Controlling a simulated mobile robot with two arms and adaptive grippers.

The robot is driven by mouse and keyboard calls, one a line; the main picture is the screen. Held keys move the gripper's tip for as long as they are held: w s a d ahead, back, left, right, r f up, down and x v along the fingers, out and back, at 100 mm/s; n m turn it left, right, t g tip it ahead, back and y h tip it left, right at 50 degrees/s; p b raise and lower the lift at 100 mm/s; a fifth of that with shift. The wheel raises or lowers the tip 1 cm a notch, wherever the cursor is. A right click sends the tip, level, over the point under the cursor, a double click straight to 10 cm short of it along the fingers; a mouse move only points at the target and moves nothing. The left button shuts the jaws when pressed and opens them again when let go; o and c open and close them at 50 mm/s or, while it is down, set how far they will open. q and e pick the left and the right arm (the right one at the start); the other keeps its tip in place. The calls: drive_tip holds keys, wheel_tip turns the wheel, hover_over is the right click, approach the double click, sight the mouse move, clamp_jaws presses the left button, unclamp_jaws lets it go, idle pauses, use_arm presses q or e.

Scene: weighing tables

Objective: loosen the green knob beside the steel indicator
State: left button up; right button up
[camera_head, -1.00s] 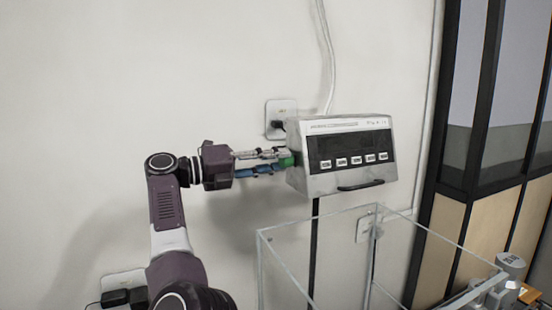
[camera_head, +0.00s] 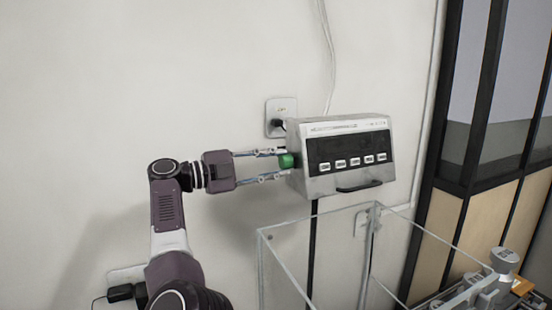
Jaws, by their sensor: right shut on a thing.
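The steel indicator (camera_head: 347,157) is a grey box with a dark display and a row of white buttons, set in front of the wall. The green knob (camera_head: 286,161) sticks out from its left side. My right gripper (camera_head: 284,163) reaches in from the left, one finger above the knob and one below. It is shut on the knob, its fingertips close to the indicator's side. The knob's far side is hidden. My left gripper is not in view.
A clear glass-walled box (camera_head: 317,231) stands below the indicator. A wall socket (camera_head: 281,113) with a plug and a white cable are behind it.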

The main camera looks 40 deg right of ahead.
drive_tip(key=shift+n+p, duration=0.45)
drive_tip(key=shift+n, duration=1.15)
drive_tip(key=o, duration=1.2)
drive_tip(key=shift+w+f, duration=0.1)
drive_tip(key=shift+c, duration=0.2)
drive_tip(key=shift+a, duration=0.15)
drive_tip(key=v, duration=0.7)
drive_tip(key=shift+a, duration=0.15)
